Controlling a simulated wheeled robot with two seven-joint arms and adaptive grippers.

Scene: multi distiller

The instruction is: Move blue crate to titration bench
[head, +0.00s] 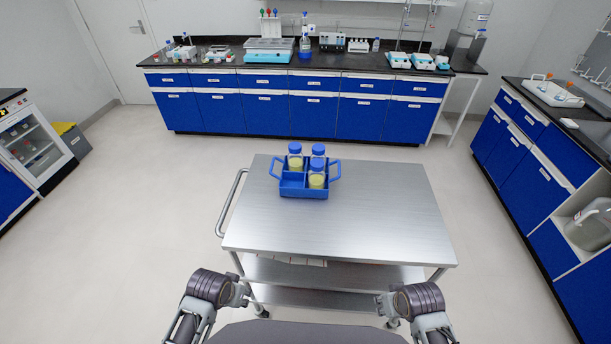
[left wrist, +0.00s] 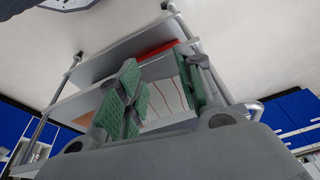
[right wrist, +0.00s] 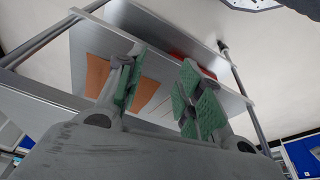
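The blue crate (head: 292,190) stands on the top of the steel cart (head: 340,230), towards its far left part. It has a handle on each side and holds 3 bottles with blue caps and yellow contents (head: 316,180). My left gripper (head: 245,297) is in front of the cart's near left corner, well apart from the crate. It is open and empty in the left wrist view (left wrist: 155,92). My right gripper (head: 384,306) is in front of the cart's near right side. It is open and empty in the right wrist view (right wrist: 160,88). The crate shows in neither wrist view.
A long blue bench (head: 300,105) with a black top and lab equipment stands along the back wall. Another blue bench (head: 540,165) is at the right. A glass-front cabinet (head: 32,148) is at the left. The floor (head: 130,200) around the cart is clear.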

